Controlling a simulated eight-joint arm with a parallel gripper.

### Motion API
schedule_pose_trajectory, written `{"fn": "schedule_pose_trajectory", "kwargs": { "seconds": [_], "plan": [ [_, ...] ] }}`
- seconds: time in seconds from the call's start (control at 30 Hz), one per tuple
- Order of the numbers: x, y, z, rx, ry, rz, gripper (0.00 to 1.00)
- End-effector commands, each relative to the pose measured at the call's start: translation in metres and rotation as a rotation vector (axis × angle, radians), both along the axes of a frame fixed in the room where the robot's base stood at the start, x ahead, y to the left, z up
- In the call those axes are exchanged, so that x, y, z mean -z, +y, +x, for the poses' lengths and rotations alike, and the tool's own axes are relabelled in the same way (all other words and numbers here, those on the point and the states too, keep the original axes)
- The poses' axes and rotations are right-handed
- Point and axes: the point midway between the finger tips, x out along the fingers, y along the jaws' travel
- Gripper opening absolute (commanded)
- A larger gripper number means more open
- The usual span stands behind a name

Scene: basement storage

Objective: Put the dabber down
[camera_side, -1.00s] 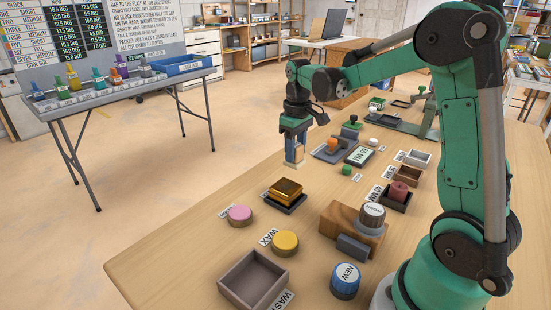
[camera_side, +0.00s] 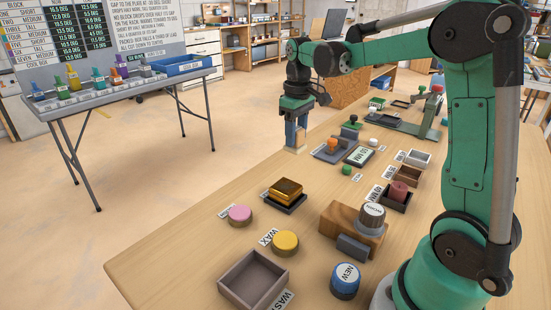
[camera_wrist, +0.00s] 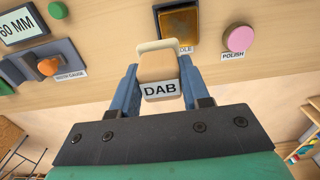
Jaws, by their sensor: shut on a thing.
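The dabber (camera_wrist: 158,70) is a tan block with a pale pad and a white DAB label, seen close up in the wrist view. My gripper (camera_wrist: 158,82) is shut on it, one blue finger on each side. In the side view my gripper (camera_side: 296,138) hangs down near the table's far left edge, left of the orange-knobbed gauge, with the pale dabber (camera_side: 296,148) low between its fingers. I cannot tell whether the dabber touches the table (camera_side: 200,265).
A gold block (camera_side: 286,188) sits on a dark tray near the pink polish tin (camera_side: 240,214). The width gauge (camera_side: 330,150) and the 60 MM display (camera_side: 360,155) are right of my gripper. Bare wood lies between my gripper and the gold block.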

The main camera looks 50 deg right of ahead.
Motion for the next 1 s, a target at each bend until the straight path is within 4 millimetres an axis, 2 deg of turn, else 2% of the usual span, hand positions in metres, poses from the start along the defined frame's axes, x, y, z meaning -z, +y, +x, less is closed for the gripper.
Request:
{"fn": "schedule_pose_trajectory", "kwargs": {
  "seconds": [0.07, 0.17, 0.27, 0.4, 0.5, 0.6, 0.7, 0.8, 0.87, 1.0],
  "plan": [
    [-0.001, 0.004, 0.002, -0.002, 0.0, 0.0, 0.0],
    [-0.008, 0.023, 0.012, -0.008, 0.0, 0.0, 0.0],
    [-0.02, 0.059, 0.027, -0.014, 0.0, 0.0, 0.0],
    [-0.042, 0.125, 0.042, -0.016, 0.0, 0.0, 0.0],
    [-0.057, 0.168, 0.044, -0.014, 0.0, 0.0, 0.0],
    [-0.068, 0.202, 0.041, -0.01, 0.0, -0.001, 0.0],
    [-0.075, 0.224, 0.037, -0.006, -0.001, -0.001, 0.0],
    [-0.075, 0.234, 0.035, -0.003, -0.001, -0.001, 0.0],
    [-0.068, 0.236, 0.035, -0.001, -0.001, -0.001, 0.0],
    [-0.038, 0.236, 0.035, 0.001, -0.001, -0.001, 0.0]
  ]
}}
